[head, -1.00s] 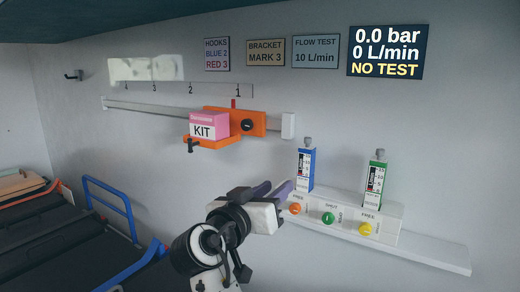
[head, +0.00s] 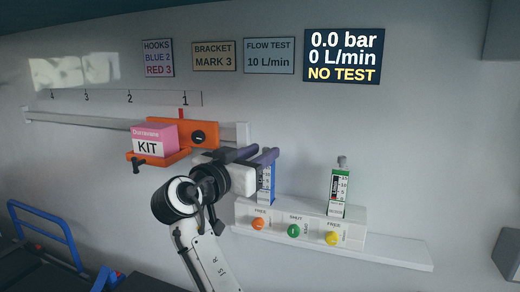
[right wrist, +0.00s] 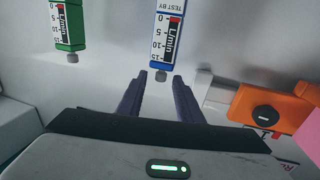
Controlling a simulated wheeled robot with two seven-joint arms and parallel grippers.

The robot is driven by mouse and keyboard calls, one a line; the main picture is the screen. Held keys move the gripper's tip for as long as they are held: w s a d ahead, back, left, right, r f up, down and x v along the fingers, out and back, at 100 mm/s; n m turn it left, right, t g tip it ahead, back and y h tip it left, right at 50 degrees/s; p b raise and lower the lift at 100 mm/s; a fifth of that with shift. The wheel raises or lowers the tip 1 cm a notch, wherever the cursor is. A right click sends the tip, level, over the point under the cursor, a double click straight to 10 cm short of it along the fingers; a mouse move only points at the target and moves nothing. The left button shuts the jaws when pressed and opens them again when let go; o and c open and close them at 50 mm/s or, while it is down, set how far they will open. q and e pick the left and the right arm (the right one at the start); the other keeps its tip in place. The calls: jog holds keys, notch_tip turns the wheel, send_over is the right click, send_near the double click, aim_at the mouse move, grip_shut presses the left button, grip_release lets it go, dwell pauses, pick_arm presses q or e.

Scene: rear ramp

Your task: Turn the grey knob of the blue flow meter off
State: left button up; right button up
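The blue flow meter (head: 265,185) stands on the white wall block, its top hidden behind my right gripper (head: 265,152) in the head view. The right wrist view shows the blue meter (right wrist: 168,38) upside down. Its small grey knob (right wrist: 161,76) lies between the fingertips of my right gripper (right wrist: 160,78) in that picture, with a gap on each side. The fingers are apart and hold nothing; how far they reach in depth over the knob is hard to tell. My left gripper is not in view.
A green flow meter (head: 339,187) stands to the right. Orange (head: 258,223), green (head: 294,230) and yellow (head: 333,238) knobs sit on the block's front. Left of the gripper, an orange bracket (head: 205,134) on a rail carries a pink kit box (head: 154,139). The display (head: 343,56) reads 0 L/min.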

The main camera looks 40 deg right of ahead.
jog(key=shift+w+d, duration=0.1)
jog(key=shift+d, duration=0.05)
grip_shut()
jog(key=shift+f+n+t, duration=0.1)
jog(key=shift+n+t, duration=0.2)
jog(key=shift+t, duration=0.1)
jog(key=n+t+y, duration=0.3)
jog(key=s+d+n+t+y, duration=0.1)
jog(key=n+t+y, duration=0.2)
jog(key=t+y, duration=0.1)
jog(key=s+n+t+y, duration=0.1)
jog(key=n+t+y, duration=0.3)
jog(key=shift+d, duration=0.35)
jog(key=shift+y, duration=0.3)
